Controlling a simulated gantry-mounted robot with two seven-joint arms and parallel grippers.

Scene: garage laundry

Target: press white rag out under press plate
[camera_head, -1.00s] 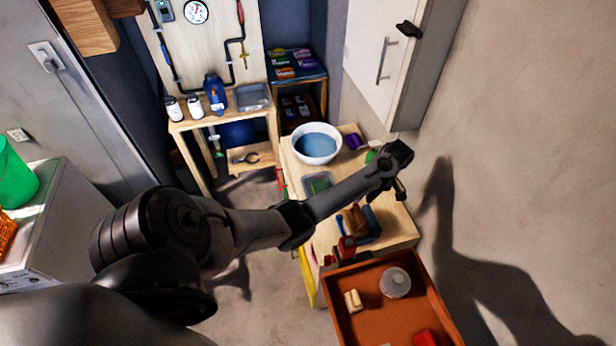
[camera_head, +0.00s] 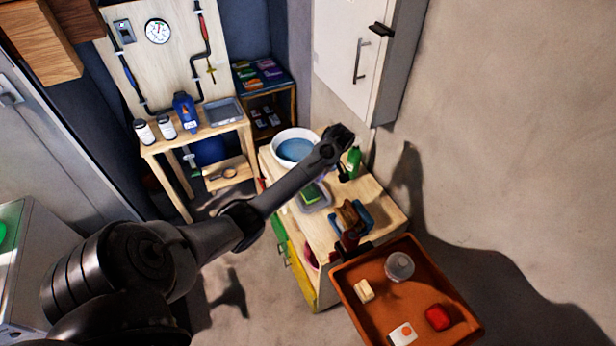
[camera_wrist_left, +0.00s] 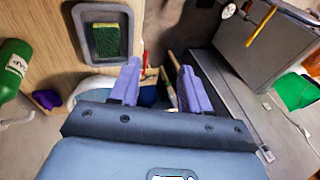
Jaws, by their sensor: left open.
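My left gripper (camera_head: 342,160) is open and empty above the wooden cabinet top, between the white bowl of blue liquid (camera_head: 294,148) and the green bottle (camera_head: 354,160). In the left wrist view its two fingers (camera_wrist_left: 158,70) stand apart, with part of the bowl (camera_wrist_left: 92,90) showing behind them. A blue-framed device with a brown block (camera_head: 350,214) stands on the cabinet front; I cannot tell if it is the press. I cannot make out a white rag or a press plate. My right gripper is not in view.
A grey tray with a green sponge (camera_wrist_left: 106,40) lies on the cabinet top. The soap bottle (camera_wrist_left: 12,70) and a purple item (camera_wrist_left: 46,98) are near the bowl. An orange tray (camera_head: 375,320) with several items is at the front. A white wall cabinet (camera_head: 350,45) hangs behind.

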